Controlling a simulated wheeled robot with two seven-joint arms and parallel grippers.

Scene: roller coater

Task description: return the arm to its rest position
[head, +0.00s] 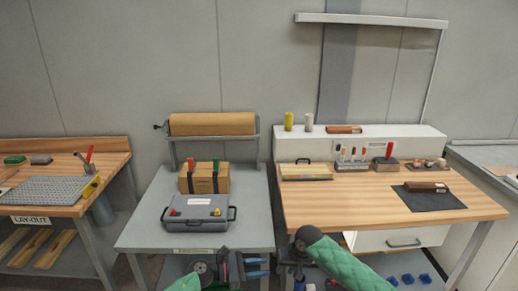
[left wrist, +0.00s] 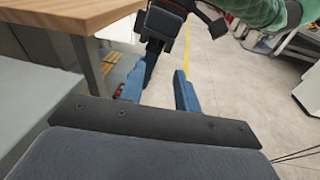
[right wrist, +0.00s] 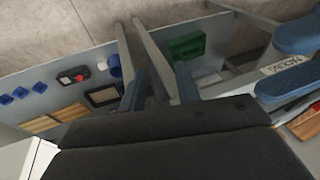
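My left gripper (head: 258,267) is low at the bottom of the head view, in front of the grey table's edge. In the left wrist view its two blue fingers (left wrist: 158,84) are apart with nothing between them. My right arm's green sleeve crosses the bottom of the head view, in front of the wooden bench. Its gripper is low there and partly cut off. In the right wrist view the right gripper's blue fingers (right wrist: 159,84) are apart and empty. Neither gripper holds anything.
A wooden bench (head: 345,206) stands on the right with a dark mat (head: 440,201). A layout bench (head: 112,160) is on the left. Concrete floor shows in the left wrist view.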

